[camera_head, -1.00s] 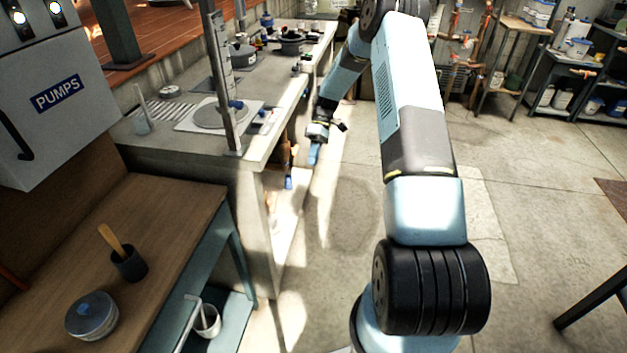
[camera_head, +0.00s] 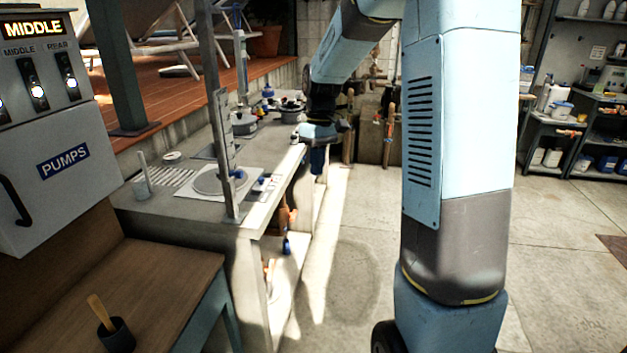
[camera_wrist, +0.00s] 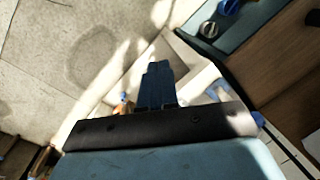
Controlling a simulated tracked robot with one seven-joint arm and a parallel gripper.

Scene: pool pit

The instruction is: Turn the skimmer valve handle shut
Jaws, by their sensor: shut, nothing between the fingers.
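My gripper (camera_head: 318,163) hangs fingers down beside the counter's right edge, above the sunlit floor strip. Its blue fingers (camera_wrist: 158,82) are together and empty in the wrist view. Below the counter top, a blue handle (camera_head: 286,246) hangs near orange pipework (camera_head: 286,216), lower and nearer than my gripper. I cannot tell whether this is the skimmer valve handle, as no label is legible. In the wrist view, blue and orange parts beyond the fingers are small and partly hidden by my gripper's body.
The concrete counter (camera_head: 190,220) carries a round lid (camera_head: 212,181) and an upright metal post (camera_head: 222,130). A grey PUMPS box (camera_head: 62,165) stands at left above a wooden bench (camera_head: 165,300). The floor (camera_head: 350,280) right of the counter is clear.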

